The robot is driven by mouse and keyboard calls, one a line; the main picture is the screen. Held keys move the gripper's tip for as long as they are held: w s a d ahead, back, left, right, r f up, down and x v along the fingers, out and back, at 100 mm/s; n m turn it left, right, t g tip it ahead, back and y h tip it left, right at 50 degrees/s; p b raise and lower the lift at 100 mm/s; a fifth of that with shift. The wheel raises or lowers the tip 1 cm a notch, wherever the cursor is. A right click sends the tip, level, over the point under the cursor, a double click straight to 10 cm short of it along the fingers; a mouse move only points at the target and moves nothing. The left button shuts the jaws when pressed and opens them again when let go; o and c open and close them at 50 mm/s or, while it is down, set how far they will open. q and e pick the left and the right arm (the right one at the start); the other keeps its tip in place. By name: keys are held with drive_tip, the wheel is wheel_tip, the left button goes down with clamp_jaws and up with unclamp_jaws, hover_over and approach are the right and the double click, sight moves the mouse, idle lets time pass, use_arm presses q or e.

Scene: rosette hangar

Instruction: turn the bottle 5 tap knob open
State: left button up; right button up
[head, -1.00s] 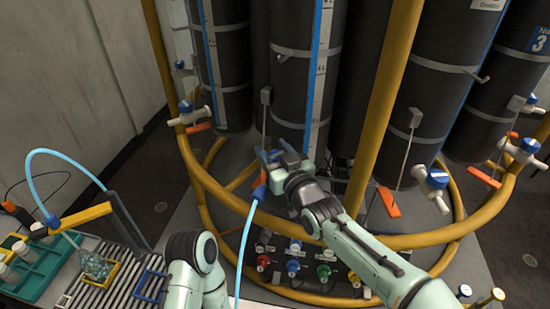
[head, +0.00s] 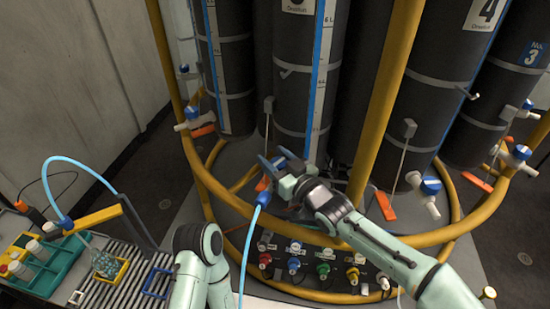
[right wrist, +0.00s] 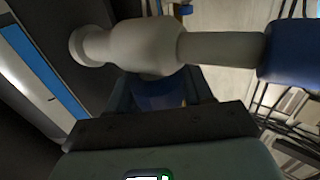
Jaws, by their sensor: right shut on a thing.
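Bottle 5 (head: 296,95) is the dark cylinder in the middle of the head view; its label is cut off at the top edge. Its white tap body (right wrist: 150,42) lies across the upper right wrist view, with a blue hose connector (right wrist: 290,52) at its right end. The blue tap knob (right wrist: 158,95) shows just below the tap body, between my right jaws. My right gripper (head: 277,163) is shut on this knob and hides the tap in the head view. My left gripper is out of view; only part of my left arm shows.
A yellow ring rail (head: 235,205) and a yellow post (head: 387,95) stand close to my right arm. A light blue hose (head: 246,245) hangs from the connector. Bottle 4's tap (head: 430,186) is at right. A panel of coloured fittings (head: 320,268) sits below. A rack table (head: 110,285) is lower left.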

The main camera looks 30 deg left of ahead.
drive_tip(key=o, duration=1)
drive_tip(key=shift+c, duration=0.2)
drive_tip(key=v, duration=1.3)
drive_tip(key=shift+d, duration=0.15)
drive_tip(key=shift+s+f, duration=0.1)
